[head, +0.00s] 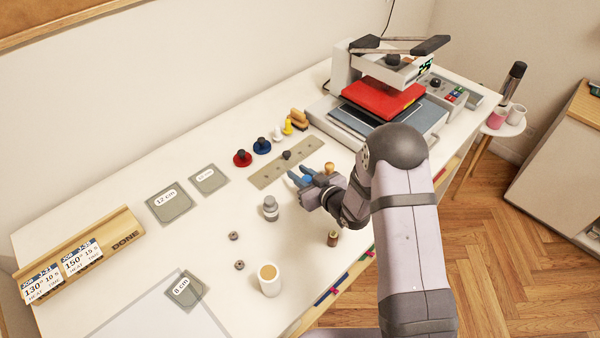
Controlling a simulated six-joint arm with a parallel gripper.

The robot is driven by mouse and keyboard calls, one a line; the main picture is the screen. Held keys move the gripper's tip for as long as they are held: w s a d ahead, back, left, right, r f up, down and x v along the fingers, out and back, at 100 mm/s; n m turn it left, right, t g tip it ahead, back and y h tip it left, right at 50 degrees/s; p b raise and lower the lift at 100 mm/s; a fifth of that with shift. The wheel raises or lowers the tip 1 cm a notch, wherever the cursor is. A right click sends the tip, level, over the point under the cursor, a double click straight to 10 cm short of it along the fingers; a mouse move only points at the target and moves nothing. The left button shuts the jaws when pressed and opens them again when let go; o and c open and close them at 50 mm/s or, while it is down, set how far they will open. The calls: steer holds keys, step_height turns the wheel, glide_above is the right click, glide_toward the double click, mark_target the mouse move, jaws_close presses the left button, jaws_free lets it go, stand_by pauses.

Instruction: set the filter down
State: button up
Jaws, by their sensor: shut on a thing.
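My gripper (309,180) is over the white table, right of the middle, with its fingers pointing left.
A grey bottle (270,208) stands left of my gripper, and a perforated grey strip (272,173) lies behind it. A small wooden-topped piece (329,168) is close by the fingers. A cork-topped white jar (269,282) stands nearer the front. A heat press (375,100) stands behind.

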steer(key=shift+f, duration=0.15)
steer(key=o, duration=1.1)
steer(key=shift+r, duration=0.2)
steer(key=b+v, duration=0.3)
steer(key=v, duration=0.9)
steer(key=shift+d, duration=0.1)
